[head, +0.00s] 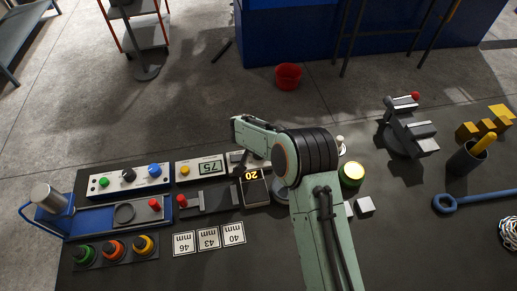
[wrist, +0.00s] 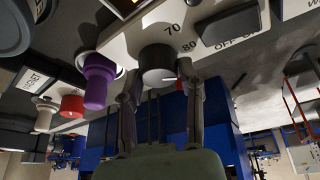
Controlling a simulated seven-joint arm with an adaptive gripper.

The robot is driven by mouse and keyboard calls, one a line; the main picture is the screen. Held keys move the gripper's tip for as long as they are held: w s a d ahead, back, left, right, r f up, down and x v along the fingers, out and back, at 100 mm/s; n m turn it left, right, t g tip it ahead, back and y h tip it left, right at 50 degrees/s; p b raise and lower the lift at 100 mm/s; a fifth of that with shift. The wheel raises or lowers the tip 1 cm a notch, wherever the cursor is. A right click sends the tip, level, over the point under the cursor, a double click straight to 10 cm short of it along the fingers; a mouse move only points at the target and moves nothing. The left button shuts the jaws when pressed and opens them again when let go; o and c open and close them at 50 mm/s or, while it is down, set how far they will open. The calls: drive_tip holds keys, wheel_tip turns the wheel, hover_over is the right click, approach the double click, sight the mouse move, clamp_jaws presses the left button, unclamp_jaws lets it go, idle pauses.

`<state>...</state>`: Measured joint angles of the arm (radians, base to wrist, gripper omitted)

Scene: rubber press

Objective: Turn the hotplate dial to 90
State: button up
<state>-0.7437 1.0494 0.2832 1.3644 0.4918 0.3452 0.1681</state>
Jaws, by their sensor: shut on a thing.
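The hotplate dial (wrist: 157,64) is a dark grey round knob on a pale panel (wrist: 140,36) in the wrist view. The printed numbers 70 and 80 show beside it; no 90 is readable. My gripper (wrist: 160,80) is shut on the dial, with one finger on each side. I cannot make out a pointer mark on the dial. In the head view my arm covers the gripper and the dial.
A black rocker switch (wrist: 230,27) marked OFF and ON sits right of the dial. Purple (wrist: 98,82) and red (wrist: 72,105) parts stand close on its left. In the head view, a box reading 75 (head: 210,167) and a dark unit reading 20 (head: 251,174) stand nearby.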

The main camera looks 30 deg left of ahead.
drive_tip(key=m+h, duration=0.1)
drive_tip(key=m, duration=0.3)
drive_tip(key=shift+a+f+m+h, duration=0.1)
drive_tip(key=shift+m+h, duration=0.2)
drive_tip(key=shift+h, duration=0.1)
drive_tip(key=shift+m+h, duration=0.6)
drive_tip(key=shift+m, duration=0.9)
drive_tip(key=o, duration=1.2)
drive_tip(key=shift+c, duration=0.2)
drive_tip(key=v, duration=1.2)
